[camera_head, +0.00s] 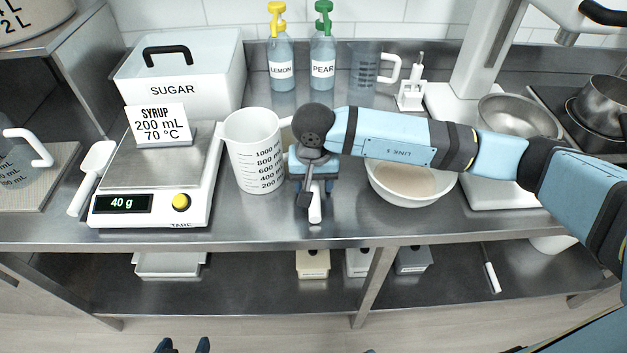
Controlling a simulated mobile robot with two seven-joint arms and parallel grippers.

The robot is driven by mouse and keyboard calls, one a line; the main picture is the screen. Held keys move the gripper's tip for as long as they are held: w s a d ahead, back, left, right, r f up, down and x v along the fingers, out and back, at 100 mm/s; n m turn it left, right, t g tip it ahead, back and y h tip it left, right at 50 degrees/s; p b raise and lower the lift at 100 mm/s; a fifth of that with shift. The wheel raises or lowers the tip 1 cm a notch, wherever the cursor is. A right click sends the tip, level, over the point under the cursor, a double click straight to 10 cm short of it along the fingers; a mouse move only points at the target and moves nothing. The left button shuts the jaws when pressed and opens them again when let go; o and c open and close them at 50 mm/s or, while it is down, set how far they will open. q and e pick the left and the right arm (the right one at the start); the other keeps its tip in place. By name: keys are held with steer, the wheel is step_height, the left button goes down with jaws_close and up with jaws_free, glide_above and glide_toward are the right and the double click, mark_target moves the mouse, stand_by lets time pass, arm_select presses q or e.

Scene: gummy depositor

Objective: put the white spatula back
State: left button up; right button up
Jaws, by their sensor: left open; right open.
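A white handle-like piece, which looks like the end of the white spatula (315,214), shows at the counter's front, just below my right gripper. The rest of it is hidden under the gripper. My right gripper (314,192) points down over it and is open; I cannot tell whether its fingers touch it. My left gripper (183,346) shows only as two dark fingertips at the bottom edge, apart and empty, well away from the counter.
A white measuring jug (255,160) stands close left of my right gripper. A white bowl (408,190) with pale contents sits under my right forearm. The scale (155,180), a white scoop (92,172), and the lemon (281,62) and pear (323,62) bottles stand around.

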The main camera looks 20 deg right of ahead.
step_height(320, 180, up, 14)
steer(key=shift+s+b, duration=0.2)
steer(key=shift+b, duration=0.15)
steer(key=shift+f, duration=0.1)
stand_by(0.4)
